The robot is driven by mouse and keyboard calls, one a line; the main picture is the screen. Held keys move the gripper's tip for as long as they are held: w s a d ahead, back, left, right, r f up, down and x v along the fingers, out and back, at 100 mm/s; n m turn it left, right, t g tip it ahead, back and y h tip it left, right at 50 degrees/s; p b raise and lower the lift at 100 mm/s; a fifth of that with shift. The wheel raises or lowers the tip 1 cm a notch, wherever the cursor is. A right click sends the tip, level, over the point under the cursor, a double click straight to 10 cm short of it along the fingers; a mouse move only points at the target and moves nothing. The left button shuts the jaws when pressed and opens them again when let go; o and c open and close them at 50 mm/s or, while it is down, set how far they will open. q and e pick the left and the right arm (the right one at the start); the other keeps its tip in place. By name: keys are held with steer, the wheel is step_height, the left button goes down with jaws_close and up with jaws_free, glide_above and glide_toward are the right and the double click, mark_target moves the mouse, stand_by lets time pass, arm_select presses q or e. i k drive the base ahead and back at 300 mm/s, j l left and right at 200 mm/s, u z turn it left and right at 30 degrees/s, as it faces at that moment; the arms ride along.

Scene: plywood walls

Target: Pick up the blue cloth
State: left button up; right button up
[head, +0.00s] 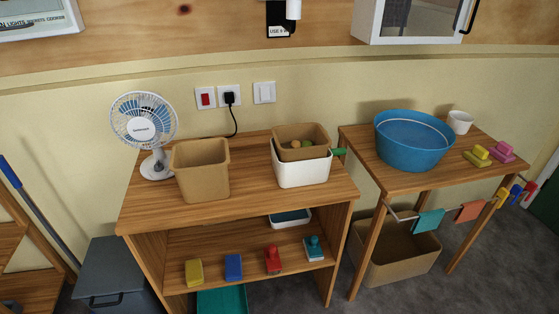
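A teal-blue cloth (429,222) hangs over the thin rail on the front of the right table (362,160). An orange cloth (469,211) hangs to its right on the same rail. Farther right at the table's corner are small yellow (500,198), blue (516,193) and red (530,187) items, too small to tell clearly. Neither of my grippers is in view, and nothing touches the teal-blue cloth.
A blue basin (413,141), white cup (460,122) and yellow and pink pieces stand on the right table; a brown bin (402,252) is below. The left table (252,201) holds a fan (142,130), tan bin (202,170) and white container (302,173). Its shelf holds several small items.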

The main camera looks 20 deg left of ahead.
mark_target(233, 263)
steer(key=u, duration=1)
steer(key=k+j+u, duration=0.25)
steer(key=k, duration=0.25)
steer(key=k+j+u, duration=0.1)
steer(key=k+u, duration=0.15)
steer(key=k, duration=0.2)
